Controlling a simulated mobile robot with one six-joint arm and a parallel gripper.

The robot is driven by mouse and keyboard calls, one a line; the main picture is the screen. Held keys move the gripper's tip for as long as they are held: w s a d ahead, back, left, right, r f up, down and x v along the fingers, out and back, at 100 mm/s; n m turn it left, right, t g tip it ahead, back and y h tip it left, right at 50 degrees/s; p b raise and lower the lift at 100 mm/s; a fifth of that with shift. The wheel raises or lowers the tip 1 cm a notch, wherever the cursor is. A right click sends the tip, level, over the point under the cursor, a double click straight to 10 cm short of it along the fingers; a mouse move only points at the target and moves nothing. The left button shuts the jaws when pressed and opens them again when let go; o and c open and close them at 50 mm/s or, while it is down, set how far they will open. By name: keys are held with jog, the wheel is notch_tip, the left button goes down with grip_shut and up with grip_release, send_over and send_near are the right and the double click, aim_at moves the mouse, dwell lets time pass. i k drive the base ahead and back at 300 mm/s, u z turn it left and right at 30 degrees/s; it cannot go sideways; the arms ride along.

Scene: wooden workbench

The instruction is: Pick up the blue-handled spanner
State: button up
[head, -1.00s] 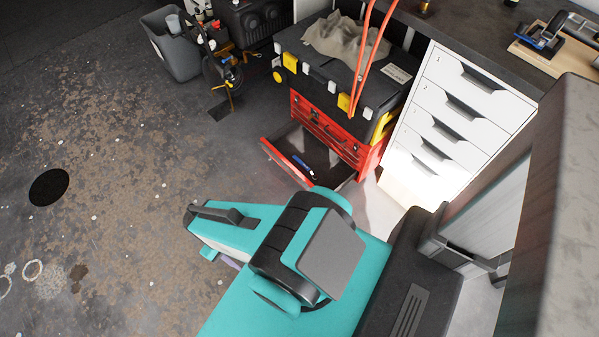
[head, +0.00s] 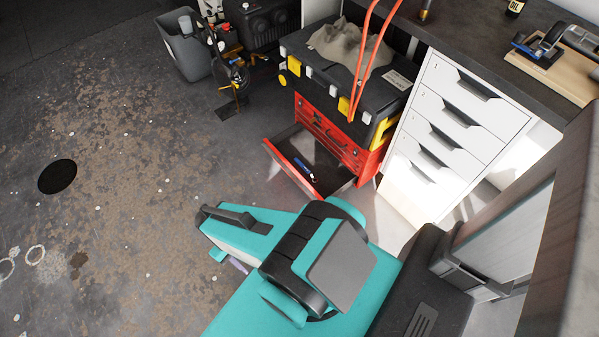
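A small blue-handled tool (head: 301,164), which looks like the spanner, lies in the open bottom drawer (head: 280,161) of the red tool chest (head: 345,148). It is small in the picture, and its metal end is hard to make out. My teal arm fills the lower middle of the head view, in front of the drawer and a little below it in the picture. My gripper is not visible, so whether it is open or shut does not show.
A black toolbox with a grey cloth (head: 347,44) stands on the red chest. A white drawer cabinet (head: 462,105) under a dark worktop is to the right. A grey bin (head: 185,50) and machines stand at the back.

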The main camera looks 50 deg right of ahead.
aim_at(297, 160)
jog(key=z, duration=0.1)
jog(key=i, duration=0.95)
jog(key=u, duration=0.05)
